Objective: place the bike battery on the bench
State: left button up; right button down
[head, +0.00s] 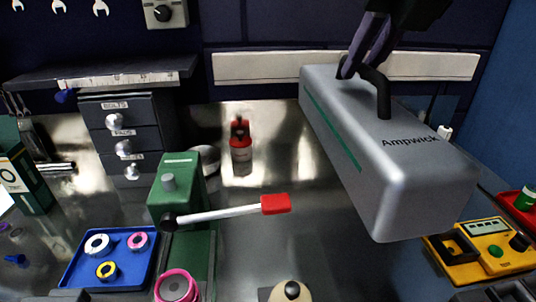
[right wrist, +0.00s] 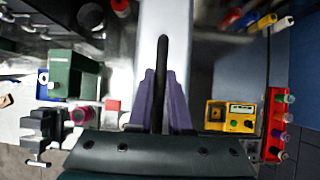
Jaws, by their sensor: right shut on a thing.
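The bike battery (head: 385,160) is a long silver-grey box with a green stripe, the word "Ampwick" and a black handle on top. It hangs tilted in the right half of the head view, over the bench (head: 275,235). My right gripper (head: 362,70) is shut on the black handle. In the right wrist view the purple fingers of my right gripper (right wrist: 160,100) pinch the handle, with the battery (right wrist: 182,45) beneath. The battery hides part of the bench; I cannot tell its exact height above it. My left gripper is not in view.
A green device with a red-tipped lever (head: 275,204) stands left of the battery. A blue tray (head: 75,270) of tape rolls lies front left. A red bottle (head: 241,145) stands behind. A yellow meter (head: 490,250) is at right. Bare metal shows between the lever and the battery.

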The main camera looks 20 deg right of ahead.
jog(key=shift+w+a+r+b, duration=0.1)
jog(key=shift+a+r+b, duration=0.15)
jog(key=shift+a, duration=0.2)
jog(key=shift+w+a+r+b, duration=0.15)
jog(key=shift+a+b, duration=0.1)
jog(key=shift+a, duration=0.15)
notch_tip(320, 180, down, 20)
jog(key=b, duration=0.1)
jog(key=shift+r, duration=0.1)
jog(key=c, duration=1.2)
grip_release()
jog(key=shift+s+f, duration=0.15)
jog(key=shift+f, duration=0.15)
jog(key=o, duration=0.4)
jog(key=shift+c, duration=0.2)
jog(key=shift+r, duration=0.15)
